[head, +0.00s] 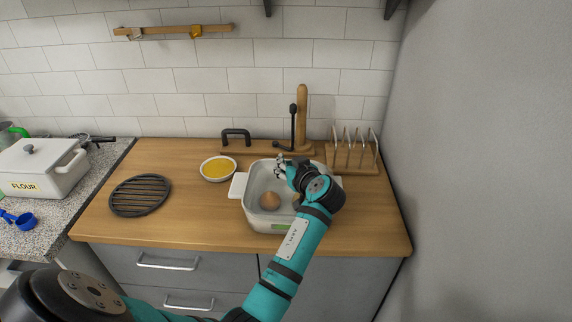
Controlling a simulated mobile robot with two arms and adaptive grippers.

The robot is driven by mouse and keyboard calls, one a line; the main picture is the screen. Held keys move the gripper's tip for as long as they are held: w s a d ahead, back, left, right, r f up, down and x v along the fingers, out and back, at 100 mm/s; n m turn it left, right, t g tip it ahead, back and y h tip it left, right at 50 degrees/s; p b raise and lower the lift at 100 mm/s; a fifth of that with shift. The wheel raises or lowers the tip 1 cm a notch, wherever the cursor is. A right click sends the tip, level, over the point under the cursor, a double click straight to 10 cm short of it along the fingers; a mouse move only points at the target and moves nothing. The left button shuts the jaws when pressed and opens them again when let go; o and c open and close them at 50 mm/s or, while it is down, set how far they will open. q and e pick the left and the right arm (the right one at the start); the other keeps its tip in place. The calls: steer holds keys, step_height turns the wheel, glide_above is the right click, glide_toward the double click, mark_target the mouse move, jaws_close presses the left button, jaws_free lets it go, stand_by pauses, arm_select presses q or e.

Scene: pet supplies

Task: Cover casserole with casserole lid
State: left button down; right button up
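The casserole (248,213) is a pale, squarish dish with a white side handle (238,186). My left arm hides the casserole's right side. I cannot clearly make out a separate casserole lid. My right gripper is not in view.
A bowl of yellow food (218,169) stands left of the casserole. A round black trivet (140,195) lies farther left. A wooden rack (354,158) and a wooden post (302,115) stand behind. A white lidded FLOUR box (45,172) is at far left.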

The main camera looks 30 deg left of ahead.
arm_select(q)
steer(key=shift+w+a+r+b, duration=0.15)
steer(key=shift+w+a+b, duration=0.3)
steer(key=shift+a, duration=0.35)
steer(key=shift+w+a+r+b, duration=0.2)
steer(key=shift+w+a, duration=0.3)
steer(key=shift+a, duration=0.35)
steer(key=shift+w+a+r+b, duration=0.1)
steer(key=shift+w+a+b, duration=0.35)
steer(key=shift+a, duration=0.35)
stand_by(1.4)
steer(key=shift+r+b+x, duration=0.1)
steer(key=shift+b+x, duration=0.35)
steer(key=shift+x, duration=0.2)
steer(key=shift+r+b+x, duration=0.15)
steer(key=shift+b+x, duration=0.3)
steer(key=shift+x, duration=0.25)
stand_by(0.7)
